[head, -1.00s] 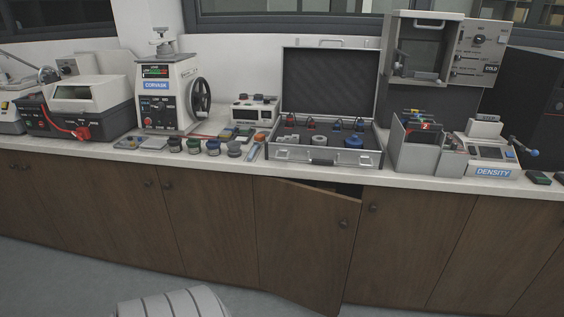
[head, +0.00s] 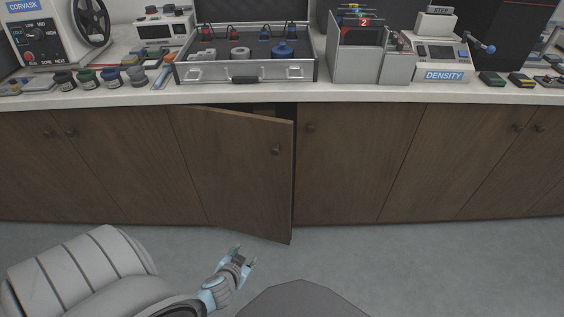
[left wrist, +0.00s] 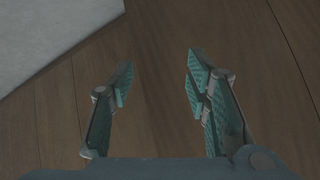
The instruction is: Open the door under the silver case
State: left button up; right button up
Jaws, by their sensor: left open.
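The silver case (head: 205,73) stands open on the counter in the head view, with blue and grey parts inside. Below it, a brown wooden cabinet door (head: 240,175) stands ajar, its free right edge swung out from the cabinet and a dark gap showing at the top. Its round dark knob (head: 276,150) is near the upper right. My left gripper (head: 244,256) is open and empty, low in front of the door's bottom edge. In the left wrist view, the open fingers (left wrist: 160,75) face brown wood with nothing between them. My right gripper is not seen.
The neighbouring door (head: 355,160) with its own knob is closed. The white counter (head: 400,92) above holds a density device (head: 445,60), a grey bin (head: 358,62) and several small jars. Grey floor (head: 430,265) in front is clear.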

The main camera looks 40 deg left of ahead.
pick_arm(q)
jog(key=w+a+r+n+t+y+b, duration=0.1)
jog(key=w+r+t+b, duration=0.1)
jog(key=w+r+t, duration=0.4)
jog(key=n+t+y+b, duration=0.1)
jog(key=n+t+b, duration=0.1)
jog(key=t, duration=0.1)
send_near(274, 154)
jog(key=x, duration=0.9)
jog(key=shift+w, duration=0.1)
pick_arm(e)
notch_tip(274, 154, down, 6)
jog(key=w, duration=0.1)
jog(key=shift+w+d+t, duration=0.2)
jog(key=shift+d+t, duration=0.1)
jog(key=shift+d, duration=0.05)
pick_arm(q)
jog(key=shift+c, duration=0.4)
grip_shut()
